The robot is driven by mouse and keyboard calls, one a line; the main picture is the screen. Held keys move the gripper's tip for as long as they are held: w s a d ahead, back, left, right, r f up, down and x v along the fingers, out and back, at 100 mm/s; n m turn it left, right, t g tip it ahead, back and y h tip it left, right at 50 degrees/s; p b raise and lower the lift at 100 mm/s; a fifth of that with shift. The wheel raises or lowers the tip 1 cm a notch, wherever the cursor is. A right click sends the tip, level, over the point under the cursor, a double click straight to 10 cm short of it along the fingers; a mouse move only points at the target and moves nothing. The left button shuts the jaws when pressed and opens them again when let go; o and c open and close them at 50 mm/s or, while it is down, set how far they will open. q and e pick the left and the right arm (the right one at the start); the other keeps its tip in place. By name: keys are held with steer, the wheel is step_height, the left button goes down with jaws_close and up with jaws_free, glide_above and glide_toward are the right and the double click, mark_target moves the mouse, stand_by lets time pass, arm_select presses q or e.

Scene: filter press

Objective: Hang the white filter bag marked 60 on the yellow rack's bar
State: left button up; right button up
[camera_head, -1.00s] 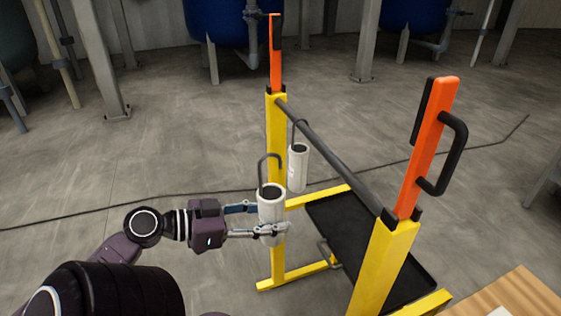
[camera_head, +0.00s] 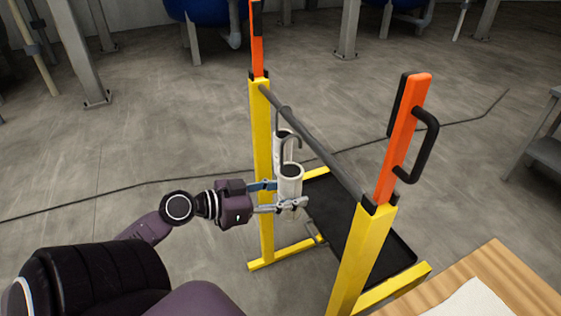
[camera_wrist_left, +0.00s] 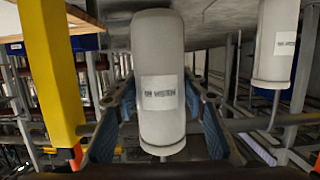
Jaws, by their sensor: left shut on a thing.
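My left gripper (camera_head: 282,199) is shut around the lower part of a white filter bag (camera_head: 289,181), which is upright with a dark open top and a grey hook (camera_head: 298,143). The bag also fills the middle of the left wrist view (camera_wrist_left: 160,60), with a label too blurred to read. The yellow rack (camera_head: 263,160) carries a dark bar (camera_head: 320,150). The held bag's hook is close to the bar in the head view; I cannot tell whether they touch. A second white bag (camera_head: 281,150) hangs from the bar behind the held one. My right gripper is not in view.
A black tray (camera_head: 390,250) lies low in the rack. Orange uprights (camera_head: 402,140) with black handles top its posts. A wooden table (camera_head: 505,280) with a white item stands at the lower right. Open floor lies left of the rack.

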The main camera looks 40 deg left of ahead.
arm_select(q)
steer(key=w+d+p, duration=0.3)
steer(key=w+p, duration=0.2)
steer(key=w, duration=0.2)
steer(key=shift+f+b, duration=2.2)
steer(key=shift+b, duration=0.3)
steer(key=o, duration=1)
steer(key=shift+o, duration=0.2)
steer(key=shift+s+a, duration=0.1)
steer(key=shift+s, duration=0.05)
steer(key=v, duration=1.1)
steer(key=shift+s+a, duration=0.2)
steer(key=shift+s, duration=0.15)
